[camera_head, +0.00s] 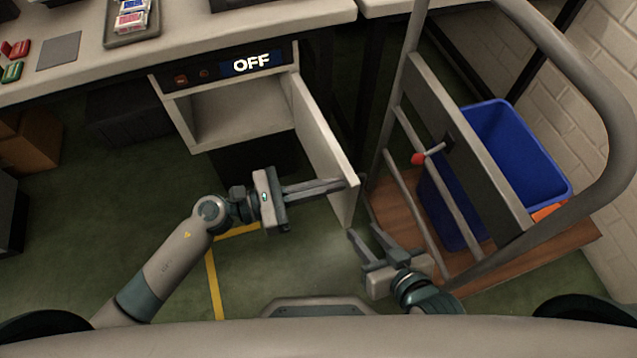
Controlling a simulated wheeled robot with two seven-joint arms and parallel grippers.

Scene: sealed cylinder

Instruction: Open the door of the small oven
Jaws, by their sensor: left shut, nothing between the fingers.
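The small oven (233,64) sits under the worktop with its display reading OFF. Its cavity (240,108) is empty as far as I see. The oven door (320,135) stands swung out on the right side, about square to the front. My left gripper (340,184) is shut and empty, with its fingertips at the inner face near the door's outer end; I cannot tell if they touch. My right gripper (362,233) is open and empty, below and right of the door's free end.
A trolley with a wooden deck (397,212), grey rails and a blue bin (515,150) stands close on the right. A tray of packs (131,22) lies on the worktop (200,30). Green floor with yellow tape (213,285) is free in front of the oven.

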